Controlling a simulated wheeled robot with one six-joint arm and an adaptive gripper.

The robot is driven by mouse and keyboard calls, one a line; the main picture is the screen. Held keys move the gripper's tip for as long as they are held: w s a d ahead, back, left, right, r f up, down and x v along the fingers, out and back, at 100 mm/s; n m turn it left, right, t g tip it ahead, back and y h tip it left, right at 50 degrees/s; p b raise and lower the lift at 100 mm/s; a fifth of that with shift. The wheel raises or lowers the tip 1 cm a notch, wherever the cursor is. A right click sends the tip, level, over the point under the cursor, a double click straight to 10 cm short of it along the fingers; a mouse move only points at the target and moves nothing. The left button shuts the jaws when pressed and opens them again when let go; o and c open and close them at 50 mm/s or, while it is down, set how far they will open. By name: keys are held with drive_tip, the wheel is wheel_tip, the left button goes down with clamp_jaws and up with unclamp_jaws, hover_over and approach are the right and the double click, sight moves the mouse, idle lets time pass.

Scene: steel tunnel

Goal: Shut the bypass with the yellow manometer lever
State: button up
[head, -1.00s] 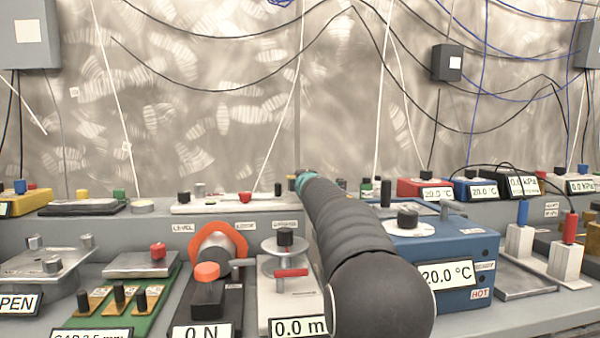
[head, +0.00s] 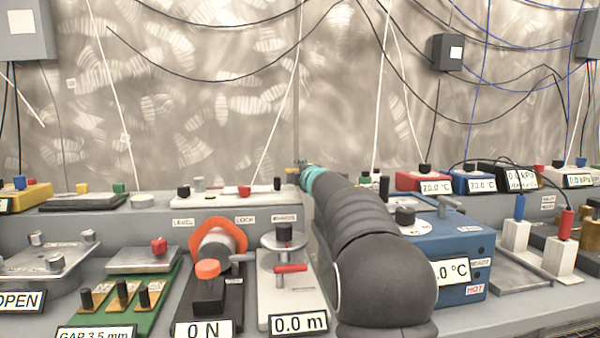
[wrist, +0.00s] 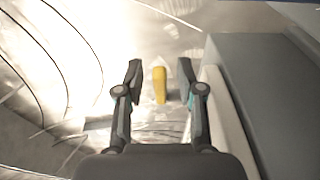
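A yellow lever (wrist: 160,84), a short upright bar, shows in the wrist view between the two fingers of my gripper (wrist: 160,82). There is a visible gap on both sides of it, so the fingers are open and not touching it. What it is fixed to is unclear in the glare. In the head view my gripper (head: 298,168) is small and mostly hidden beyond my dark arm, at the back of the bench near the wall. The bypass and the manometer's dial cannot be made out.
A grey box-like ledge (wrist: 262,90) stands close to the right of my gripper. A blue box (head: 462,247) is beside my arm. A low white panel (head: 215,202) with knobs lies left of my gripper. Cables (head: 420,108) hang along the metal wall.

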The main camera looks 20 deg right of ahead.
drive_tip(key=shift+s, duration=0.1)
drive_tip(key=s+a, duration=0.1)
drive_tip(key=s, duration=1)
drive_tip(key=shift+s+a, duration=0.3)
drive_tip(key=shift+s, duration=0.05)
